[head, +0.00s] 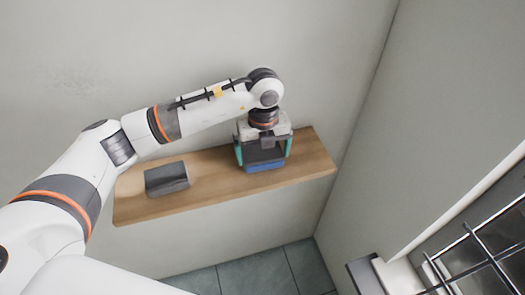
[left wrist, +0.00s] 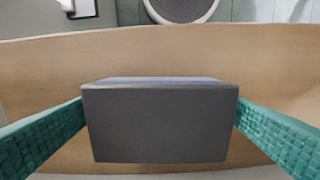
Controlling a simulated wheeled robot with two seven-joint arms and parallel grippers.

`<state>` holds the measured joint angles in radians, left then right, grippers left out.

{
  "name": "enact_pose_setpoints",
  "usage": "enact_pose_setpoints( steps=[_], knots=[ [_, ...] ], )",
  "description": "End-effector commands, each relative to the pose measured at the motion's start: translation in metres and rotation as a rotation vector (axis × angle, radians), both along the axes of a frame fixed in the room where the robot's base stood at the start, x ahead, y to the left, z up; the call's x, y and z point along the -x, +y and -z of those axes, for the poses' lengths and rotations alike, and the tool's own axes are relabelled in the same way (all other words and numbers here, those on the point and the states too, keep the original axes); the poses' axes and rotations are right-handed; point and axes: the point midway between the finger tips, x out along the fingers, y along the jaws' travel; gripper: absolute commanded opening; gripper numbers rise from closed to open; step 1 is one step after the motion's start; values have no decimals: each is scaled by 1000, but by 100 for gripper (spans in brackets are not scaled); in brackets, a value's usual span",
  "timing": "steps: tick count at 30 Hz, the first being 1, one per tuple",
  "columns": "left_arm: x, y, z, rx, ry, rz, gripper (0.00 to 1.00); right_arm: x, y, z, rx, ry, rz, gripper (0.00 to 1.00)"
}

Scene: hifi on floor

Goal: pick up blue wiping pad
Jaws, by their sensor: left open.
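The blue wiping pad (head: 265,167) is on a wooden shelf (head: 222,198), towards its right end. It shows a blue lower edge and a dark grey upper part. In the left wrist view the pad (left wrist: 160,125) is a dark grey block with a thin bluish edge along its far side. My left gripper (head: 264,153) is open above the pad and points down. Its teal fingers stand on either side of the block. In the left wrist view their tips come close to its sides; I cannot tell whether they touch. My right gripper is not in view.
A dark grey box (head: 167,179) lies on the shelf to the left of the pad. The shelf runs along the back wall, and a side wall (head: 420,130) rises by its right end. A metal bar rack (head: 485,255) is at the lower right. The shelf between box and pad is bare.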

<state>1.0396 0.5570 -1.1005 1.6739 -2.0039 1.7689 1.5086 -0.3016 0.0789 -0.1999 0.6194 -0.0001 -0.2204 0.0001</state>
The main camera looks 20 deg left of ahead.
Motion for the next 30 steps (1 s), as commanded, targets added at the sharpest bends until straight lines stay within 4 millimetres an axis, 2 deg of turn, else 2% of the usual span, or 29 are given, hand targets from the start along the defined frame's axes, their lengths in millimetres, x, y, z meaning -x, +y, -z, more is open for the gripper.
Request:
enact_pose_setpoints(
  steps=[5,12,18,26,30],
  knots=[
    [0,0,16,1,-1,0,100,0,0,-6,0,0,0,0],
    [0,0,18,0,-1,0,98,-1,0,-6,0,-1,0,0],
    [0,0,17,1,-2,0,68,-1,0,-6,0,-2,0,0],
    [-1,0,15,2,-3,0,68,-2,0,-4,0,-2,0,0],
    [-2,0,-2,3,-7,0,68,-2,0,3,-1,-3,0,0]
  ],
)
